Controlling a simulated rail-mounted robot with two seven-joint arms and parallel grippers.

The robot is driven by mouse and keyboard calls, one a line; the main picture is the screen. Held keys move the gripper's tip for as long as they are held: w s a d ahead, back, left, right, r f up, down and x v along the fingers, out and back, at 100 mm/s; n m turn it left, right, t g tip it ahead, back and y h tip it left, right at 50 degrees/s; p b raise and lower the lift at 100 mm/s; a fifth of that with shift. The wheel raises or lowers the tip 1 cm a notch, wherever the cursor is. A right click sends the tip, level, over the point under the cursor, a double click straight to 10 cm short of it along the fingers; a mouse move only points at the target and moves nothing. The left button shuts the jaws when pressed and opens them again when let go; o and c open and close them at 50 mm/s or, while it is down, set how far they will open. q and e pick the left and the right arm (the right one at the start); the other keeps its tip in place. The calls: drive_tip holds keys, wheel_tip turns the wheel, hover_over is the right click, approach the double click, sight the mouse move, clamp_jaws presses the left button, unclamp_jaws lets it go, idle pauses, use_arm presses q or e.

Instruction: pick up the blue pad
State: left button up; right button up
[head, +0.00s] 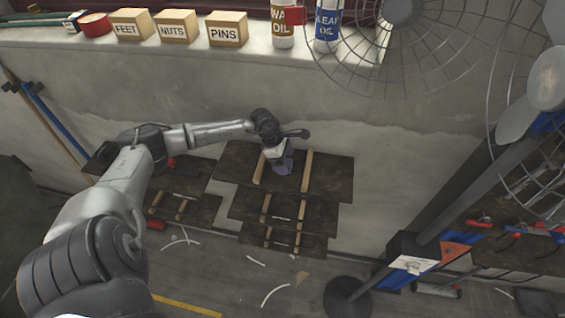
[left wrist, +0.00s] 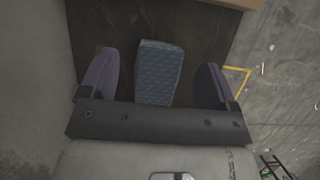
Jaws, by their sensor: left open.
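The blue pad (left wrist: 159,72) is a patterned block on a dark board (left wrist: 205,35) in the left wrist view. My left gripper (left wrist: 156,78) is open, with one purple finger on each side of the pad and a visible gap to both. The pad is not held. In the head view my left gripper (head: 283,165) points down over the top dark shelf (head: 335,172) by the wall. I cannot make out the pad there, as the gripper covers that spot. My right gripper is in neither view.
Wooden strips (head: 307,170) lie on the shelf beside the gripper. Lower shelves (head: 325,217) step down in front. A ledge above holds labelled wooden boxes (head: 228,29) and oil bottles (head: 284,30). A large wire fan (head: 400,50) stands at the right.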

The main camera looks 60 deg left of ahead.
sight(288, 165)
use_arm(q)
drive_tip(key=shift+x, duration=1.1)
drive_tip(key=c, duration=1)
drive_tip(key=shift+r, duration=0.5)
drive_tip(key=r+b, duration=0.1)
drive_tip(key=r, duration=0.1)
drive_tip(key=d+r, duration=0.1)
drive_tip(key=shift+r+b, duration=0.35)
drive_tip(key=shift+b, duration=0.05)
drive_tip(key=s+d+r+b, duration=0.2)
drive_tip(key=d+r, duration=0.4)
drive_tip(key=d, duration=0.4)
drive_tip(key=shift+s+d+r+b, duration=0.2)
drive_tip(key=shift+b, duration=0.1)
